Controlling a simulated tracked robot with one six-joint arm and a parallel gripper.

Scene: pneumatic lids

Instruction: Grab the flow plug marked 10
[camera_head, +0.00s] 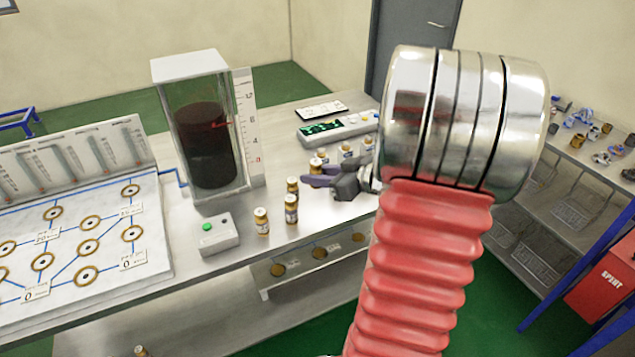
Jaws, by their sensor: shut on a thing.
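Several small amber flow plugs with pale labels and light tops stand on the metal table, among them a front one (262,222) and one to its right (291,210). The numbers on them are too small to read, so I cannot tell which is marked 10. My gripper (311,175), with purple fingers, is low over the table among the plugs, pointing left. It is shut on a flow plug, apparently the one at its fingertips (317,161), partly hidden by the fingers. My large red and silver arm covers the right middle of the view.
A glass tank of dark liquid (208,140) with a scale stands left of the plugs. A box with a green button (219,237) is in front. A sloped diagram panel (95,235) with ring sockets fills the left.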

